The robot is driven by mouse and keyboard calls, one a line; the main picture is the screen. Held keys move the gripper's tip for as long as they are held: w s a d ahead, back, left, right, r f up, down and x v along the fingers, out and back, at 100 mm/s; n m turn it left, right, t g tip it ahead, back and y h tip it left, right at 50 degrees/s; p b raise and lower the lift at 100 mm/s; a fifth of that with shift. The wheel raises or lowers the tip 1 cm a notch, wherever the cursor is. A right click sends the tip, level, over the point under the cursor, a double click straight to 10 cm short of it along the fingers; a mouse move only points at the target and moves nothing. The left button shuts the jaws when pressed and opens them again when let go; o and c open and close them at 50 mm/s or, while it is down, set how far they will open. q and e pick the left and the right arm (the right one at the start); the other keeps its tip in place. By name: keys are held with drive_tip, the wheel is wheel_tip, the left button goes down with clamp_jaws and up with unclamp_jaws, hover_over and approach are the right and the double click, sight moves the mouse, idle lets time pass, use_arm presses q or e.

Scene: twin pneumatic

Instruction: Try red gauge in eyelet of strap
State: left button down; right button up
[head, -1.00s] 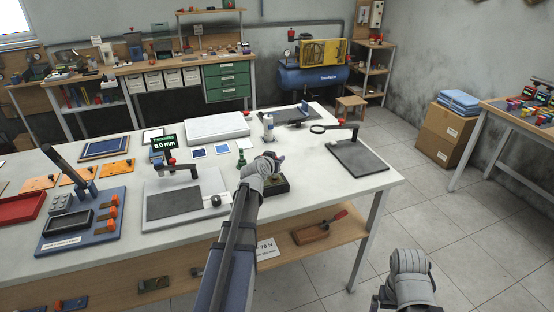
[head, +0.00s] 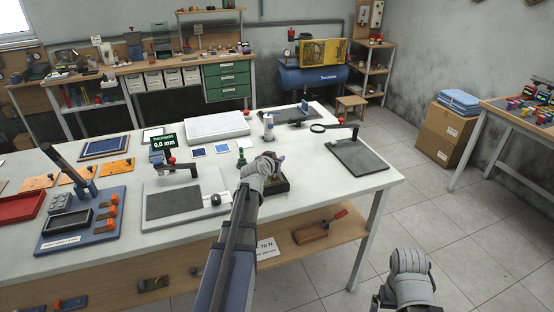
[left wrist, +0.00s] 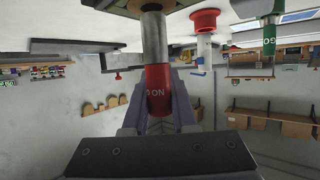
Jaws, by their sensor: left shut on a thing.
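My left gripper (left wrist: 158,100) is shut on the red gauge (left wrist: 158,88), whose red grip and lettering show between the fingers in the left wrist view. Its bare metal pin (left wrist: 153,38) runs toward the top edge, where a grey piece (left wrist: 118,4) meets or overlaps its end; I cannot tell whether the pin is inside an eyelet. In the head view my left gripper (head: 277,160) is over a dark block (head: 280,187) on the table, and my wrist hides the gauge. I cannot make out the strap clearly. My right gripper (head: 408,290) hangs low at the right, its fingers unclear.
A green gauge (head: 241,159) stands just left of my left gripper, also visible in the left wrist view (left wrist: 270,36). A thickness tester (head: 173,200) stands left.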

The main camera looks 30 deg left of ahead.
use_arm(q)
drive_tip(key=shift+f+b, duration=0.4)
idle(0.8)
drive_tip(key=shift+r, duration=0.2)
idle(1.0)
wheel_tip(320, 180, up, 7)
drive_tip(key=p, duration=0.7)
drive_tip(key=shift+f, duration=0.15)
idle(0.4)
drive_tip(key=shift+w, duration=0.1)
